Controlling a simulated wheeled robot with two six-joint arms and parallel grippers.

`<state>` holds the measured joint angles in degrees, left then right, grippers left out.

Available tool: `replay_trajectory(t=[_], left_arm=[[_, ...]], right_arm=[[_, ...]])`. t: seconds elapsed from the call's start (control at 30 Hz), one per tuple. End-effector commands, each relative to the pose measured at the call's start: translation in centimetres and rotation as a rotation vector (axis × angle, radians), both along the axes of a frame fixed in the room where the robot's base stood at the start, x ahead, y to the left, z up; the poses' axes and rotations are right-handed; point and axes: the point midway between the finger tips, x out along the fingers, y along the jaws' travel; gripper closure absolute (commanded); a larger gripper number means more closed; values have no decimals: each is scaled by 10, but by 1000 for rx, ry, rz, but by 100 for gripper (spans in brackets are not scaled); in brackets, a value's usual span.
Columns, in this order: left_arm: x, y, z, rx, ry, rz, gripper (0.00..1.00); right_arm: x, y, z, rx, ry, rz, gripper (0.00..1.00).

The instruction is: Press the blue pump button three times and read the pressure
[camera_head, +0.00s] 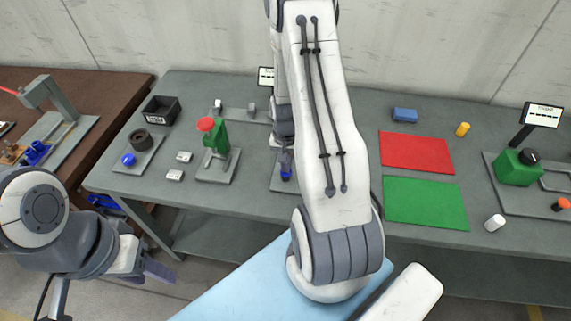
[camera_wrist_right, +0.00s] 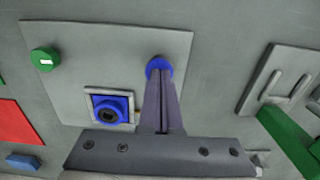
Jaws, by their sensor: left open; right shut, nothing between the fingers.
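The round blue button (camera_wrist_right: 158,64) is on a grey plate (camera_wrist_right: 100,35) in the right wrist view, partly covered by my right gripper (camera_wrist_right: 162,80). That gripper is shut and empty, its fingertips at the button; I cannot tell whether they touch it. The same plate holds a green knob (camera_wrist_right: 44,60) and a blue square fitting (camera_wrist_right: 110,108) with a dark round centre. In the head view my right arm hides most of this station. A small display (camera_head: 266,76) shows partly behind the arm, its reading illegible. My left gripper (camera_head: 150,266) is open and empty, in front of the table.
A green press with a red knob (camera_head: 206,125) stands left of my right arm. A red mat (camera_head: 416,152) and green mat (camera_head: 425,202) lie to the right. Further right is a green-block station (camera_head: 517,168) with another display (camera_head: 541,115). A black bin (camera_head: 160,110) stands back left.

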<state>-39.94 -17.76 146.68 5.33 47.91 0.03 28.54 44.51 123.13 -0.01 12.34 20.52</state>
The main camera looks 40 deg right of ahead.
Motion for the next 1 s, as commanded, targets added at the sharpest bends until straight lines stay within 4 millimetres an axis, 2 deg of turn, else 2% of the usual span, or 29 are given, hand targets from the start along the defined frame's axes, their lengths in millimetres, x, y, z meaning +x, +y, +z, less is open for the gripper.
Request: replay_trajectory(t=[0.03, 0.07, 0.47, 0.63, 0.8, 0.87, 1.0], left_arm=[[0, 0, -10, 0, 0, 1, 50], [0, 0, -11, 0, 0, 1, 50], [0, 0, -9, 0, 0, 1, 50], [0, 0, 8, 0, 0, -1, 50], [0, 0, 38, 0, 0, -5, 50], [0, 0, 25, -1, -2, -6, 50], [0, 0, 16, 1, 0, -4, 50]], right_arm=[[-1, 0, -13, 1, 1, 0, 100], [-1, 0, -15, 1, 1, 0, 100], [-1, 1, -14, 1, 1, 0, 100], [-1, 2, 7, -1, -2, 2, 100], [0, 3, 45, -7, -13, 5, 100], [2, 2, 48, -11, -20, 5, 100], [2, 2, 77, -12, -21, 4, 100]])
